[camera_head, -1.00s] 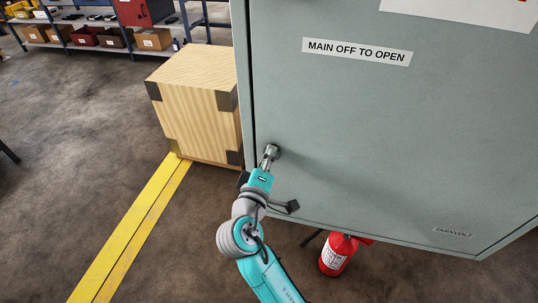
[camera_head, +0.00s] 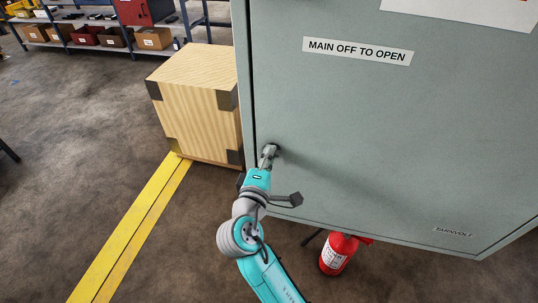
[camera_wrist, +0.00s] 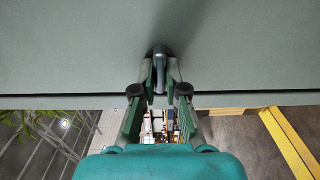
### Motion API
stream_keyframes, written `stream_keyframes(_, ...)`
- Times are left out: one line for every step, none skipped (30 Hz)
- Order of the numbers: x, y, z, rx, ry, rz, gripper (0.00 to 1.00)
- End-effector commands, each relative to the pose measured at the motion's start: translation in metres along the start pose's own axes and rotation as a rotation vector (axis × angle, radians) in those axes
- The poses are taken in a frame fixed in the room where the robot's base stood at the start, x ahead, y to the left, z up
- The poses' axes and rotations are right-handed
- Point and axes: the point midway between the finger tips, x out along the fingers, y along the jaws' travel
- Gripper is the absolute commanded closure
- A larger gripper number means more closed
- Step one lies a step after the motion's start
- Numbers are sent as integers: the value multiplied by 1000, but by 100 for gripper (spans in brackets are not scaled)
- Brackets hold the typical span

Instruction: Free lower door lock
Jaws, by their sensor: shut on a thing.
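The lower door lock (camera_wrist: 159,72) is a small metal piece standing out from the grey cabinet door (camera_head: 400,140), near the door's lower left edge. In the head view the lock is mostly hidden behind my gripper (camera_head: 269,156). In the wrist view my gripper (camera_wrist: 160,82) has its two green-grey fingers on either side of the lock, shut on it. The lock's exact turn cannot be made out. The door looks closed against its frame.
A wooden crate (camera_head: 195,95) stands left of the cabinet. A red fire extinguisher (camera_head: 338,254) stands below the cabinet's lower edge. Yellow floor tape (camera_head: 130,235) runs along the open floor at left. A shelf with boxes (camera_head: 100,38) is at the back.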

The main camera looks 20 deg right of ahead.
Motion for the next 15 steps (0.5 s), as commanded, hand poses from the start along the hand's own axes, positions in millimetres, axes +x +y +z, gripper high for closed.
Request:
stream_keyframes(0, -1, -1, -2, 2, -1, 100)
stream_keyframes(0, -1, -1, -2, 2, -1, 100)
stream_keyframes(0, -1, -1, -2, 2, -1, 100)
stream_keyframes(0, -1, -1, -2, 2, -1, 100)
stream_keyframes(0, -1, -1, -2, 2, -1, 84)
stream_keyframes(0, -1, -1, -1, 2, -1, 74)
stream_keyframes(0, -1, -1, -1, 1, -1, 66)
stream_keyframes(0, -1, 0, -1, 1, -1, 64)
stream_keyframes(0, -1, 0, -1, 1, -1, 64)
stream_keyframes(0, -1, 0, -1, 1, -1, 64)
stream_keyframes(0, -1, 0, 0, 1, -1, 64)
stream_keyframes(0, 0, 0, 0, 1, -1, 64)
stream_keyframes(0, 0, 0, 0, 1, -1, 64)
stream_keyframes(0, 0, 0, 0, 1, -1, 64)
stream_keyframes(0, 0, 0, 0, 1, -1, 64)
